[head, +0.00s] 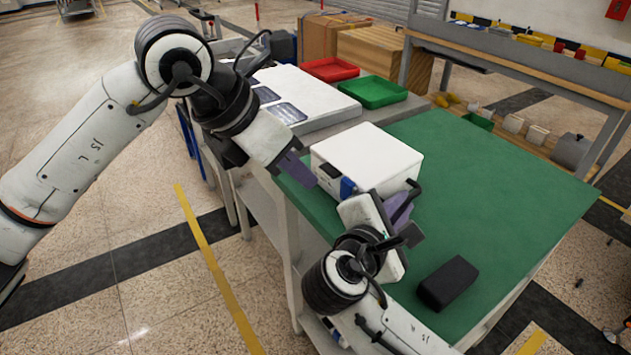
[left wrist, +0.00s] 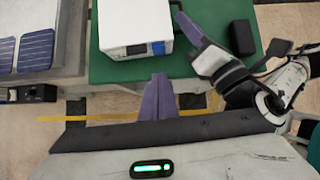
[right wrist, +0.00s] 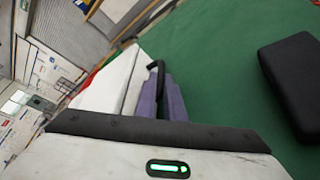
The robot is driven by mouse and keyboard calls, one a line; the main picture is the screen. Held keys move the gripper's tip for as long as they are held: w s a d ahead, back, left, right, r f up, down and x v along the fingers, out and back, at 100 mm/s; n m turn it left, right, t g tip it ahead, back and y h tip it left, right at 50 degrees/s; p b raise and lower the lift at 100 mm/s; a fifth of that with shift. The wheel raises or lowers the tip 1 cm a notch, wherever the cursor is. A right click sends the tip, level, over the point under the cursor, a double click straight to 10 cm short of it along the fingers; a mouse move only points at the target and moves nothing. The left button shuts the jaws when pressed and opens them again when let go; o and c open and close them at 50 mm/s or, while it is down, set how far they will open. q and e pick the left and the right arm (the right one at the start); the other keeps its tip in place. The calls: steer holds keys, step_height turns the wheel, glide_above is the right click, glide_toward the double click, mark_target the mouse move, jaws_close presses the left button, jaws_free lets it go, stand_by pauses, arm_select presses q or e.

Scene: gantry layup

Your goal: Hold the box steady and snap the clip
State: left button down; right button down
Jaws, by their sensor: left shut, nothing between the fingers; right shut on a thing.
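The white box (head: 368,158) sits on the green mat near its left edge; it also shows at the top of the left wrist view (left wrist: 125,22). A blue piece (head: 347,187) is on its front near the right corner, possibly the clip. A small dark display (left wrist: 114,51) is also on the front. My right gripper (right wrist: 163,88) is shut on a black handle (right wrist: 155,70) at the box's right side. My left gripper (head: 300,168) is shut and empty, just left of the box front and apart from it.
A black block (head: 447,283) lies on the green mat (head: 500,200) at the front right. Dark panels (head: 287,112) lie on a white surface behind. Red (head: 330,69) and green (head: 373,91) trays stand at the back. The mat's right side is clear.

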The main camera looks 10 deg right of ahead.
arm_select(q)
steer(key=r, duration=0.2)
steer(key=a+r, duration=0.1)
steer(key=s+r, duration=0.1)
steer(key=r, duration=0.1)
steer(key=shift+a+r, duration=0.25)
steer(key=shift+r, duration=0.1)
arm_select(e)
steer(key=shift+s+f, duration=0.1)
steer(key=shift+f, duration=0.25)
steer(key=c, duration=1.9)
jaws_free()
steer(key=shift+c, duration=0.2)
arm_select(q)
steer(key=shift+w, duration=0.1)
arm_select(e)
steer(key=shift+o, duration=0.9)
steer(key=shift+r, duration=0.2)
